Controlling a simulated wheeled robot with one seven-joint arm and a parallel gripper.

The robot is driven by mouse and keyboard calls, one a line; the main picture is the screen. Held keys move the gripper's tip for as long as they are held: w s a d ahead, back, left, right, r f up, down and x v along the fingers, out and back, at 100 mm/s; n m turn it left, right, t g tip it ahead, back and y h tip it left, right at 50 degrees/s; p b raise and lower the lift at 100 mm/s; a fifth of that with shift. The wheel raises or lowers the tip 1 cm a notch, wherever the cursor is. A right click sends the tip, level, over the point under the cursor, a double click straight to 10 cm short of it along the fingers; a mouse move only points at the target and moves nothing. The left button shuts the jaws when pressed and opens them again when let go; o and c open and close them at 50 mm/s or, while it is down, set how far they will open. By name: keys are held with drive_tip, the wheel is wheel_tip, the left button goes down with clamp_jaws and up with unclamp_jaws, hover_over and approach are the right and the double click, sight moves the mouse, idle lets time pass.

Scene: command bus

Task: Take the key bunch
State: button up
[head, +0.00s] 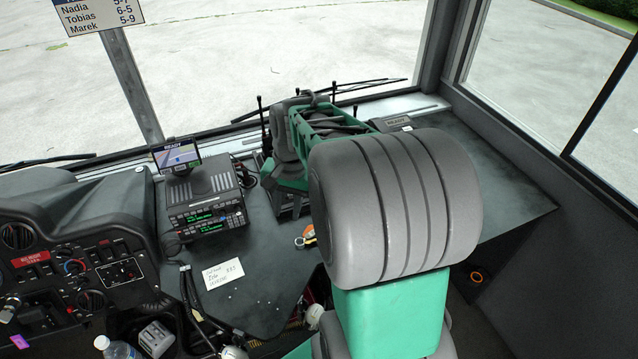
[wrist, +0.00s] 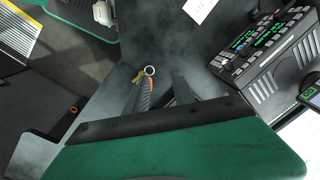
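The key bunch (head: 306,236) lies on the dark grey dashboard top, left of my arm in the head view. It has an orange part and a metal ring. In the wrist view the key bunch (wrist: 149,71) shows its ring and brass-coloured keys just beyond the tip of my left-hand finger, which appears to cover part of the orange piece. My gripper (wrist: 163,82) is open and empty, its two dark fingers apart above the surface. The height between fingers and keys is hard to tell. My gripper is hidden behind my arm in the head view.
A handwritten note (head: 223,273) lies left of the keys. A radio unit (head: 207,200) with a small screen (head: 176,154) stands behind it. A small box marked READY (head: 396,123) sits at the back right. The right dashboard top (head: 515,190) is clear.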

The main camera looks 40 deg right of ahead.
drive_tip(key=d+f+m+g+y+p, duration=0.1)
drive_tip(key=d+f+m, duration=0.25)
drive_tip(key=d, duration=0.25)
drive_tip(key=d+f+m+y+p, duration=0.1)
drive_tip(key=d+f+m, duration=0.1)
drive_tip(key=d+m, duration=0.4)
drive_tip(key=shift+n, duration=0.75)
drive_tip(key=b+x, duration=0.5)
drive_tip(key=shift+w+d+f, duration=0.1)
drive_tip(key=shift+w+d, duration=0.05)
drive_tip(key=shift+d, duration=0.1)
drive_tip(key=shift+b+x, duration=0.35)
drive_tip(key=shift+x, duration=1.25)
drive_tip(key=shift+c, duration=0.2)
clamp_jaws()
drive_tip(key=shift+r+p, duration=1.55)
drive_tip(key=shift+p, duration=0.05)
drive_tip(key=shift+r+p, duration=2.25)
drive_tip(key=shift+r, duration=0.25)
